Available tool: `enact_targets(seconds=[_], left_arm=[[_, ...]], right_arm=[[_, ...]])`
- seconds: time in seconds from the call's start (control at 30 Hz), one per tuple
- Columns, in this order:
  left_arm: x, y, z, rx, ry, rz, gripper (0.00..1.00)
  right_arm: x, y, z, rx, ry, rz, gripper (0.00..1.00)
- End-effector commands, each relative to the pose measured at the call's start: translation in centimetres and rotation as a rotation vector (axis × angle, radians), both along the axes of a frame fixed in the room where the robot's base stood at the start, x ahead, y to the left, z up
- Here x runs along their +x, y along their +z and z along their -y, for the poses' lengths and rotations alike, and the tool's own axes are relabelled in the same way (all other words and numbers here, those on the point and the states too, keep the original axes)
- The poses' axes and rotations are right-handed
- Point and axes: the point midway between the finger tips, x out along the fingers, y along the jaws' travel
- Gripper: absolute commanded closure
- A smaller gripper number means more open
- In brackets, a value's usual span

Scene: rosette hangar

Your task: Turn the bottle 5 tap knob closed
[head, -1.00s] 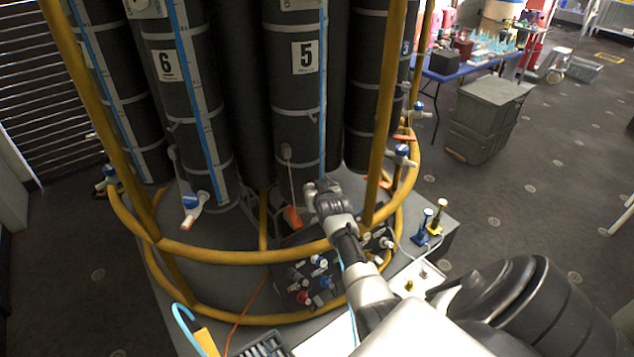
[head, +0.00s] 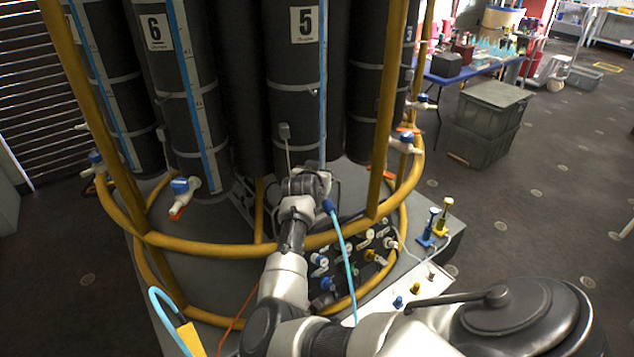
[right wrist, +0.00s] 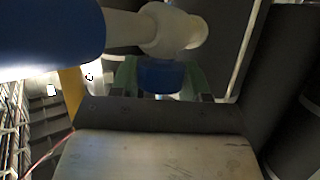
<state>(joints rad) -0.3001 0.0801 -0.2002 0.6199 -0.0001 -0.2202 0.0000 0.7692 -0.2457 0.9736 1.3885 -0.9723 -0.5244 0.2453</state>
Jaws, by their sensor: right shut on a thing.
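Bottle 5 (head: 297,95) is a tall dark cylinder with a white "5" label, standing behind the yellow ring rail. My right gripper (head: 305,184) reaches over the rail to the foot of bottle 5 and hides most of the tap there. In the right wrist view, the blue tap knob (right wrist: 160,76) sits between the two greenish fingertips of my right gripper (right wrist: 160,84), which is shut on it. The white tap body (right wrist: 172,28) lies just beyond the knob. A large blue fitting (right wrist: 50,35) fills the upper left. My left gripper is not in view.
The yellow ring rail (head: 222,250) and its uprights surround the bottles. Bottle 6 (head: 185,95), with a blue-knobbed tap (head: 181,186), stands to the left. A light blue hose (head: 350,262) hangs beside my right arm. A valve panel (head: 330,270) is below the rail.

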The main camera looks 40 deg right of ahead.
Motion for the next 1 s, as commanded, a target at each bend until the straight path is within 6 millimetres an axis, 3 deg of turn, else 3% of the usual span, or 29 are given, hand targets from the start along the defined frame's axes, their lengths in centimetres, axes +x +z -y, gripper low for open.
enact_targets(seconds=[0.43,0.47,0.6,1.0], left_arm=[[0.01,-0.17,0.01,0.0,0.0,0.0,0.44],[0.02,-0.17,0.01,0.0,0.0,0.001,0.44],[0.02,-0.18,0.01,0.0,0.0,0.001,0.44],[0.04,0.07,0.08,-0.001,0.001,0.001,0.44]], right_arm=[[0.04,0.32,0.08,-0.003,-0.007,0.004,0.78],[0.04,0.33,0.08,-0.003,-0.007,0.004,0.49],[0.03,0.26,0.07,-0.003,-0.007,0.003,0.29],[-0.02,0.4,0.11,-0.002,-0.006,0.0,0.29]])
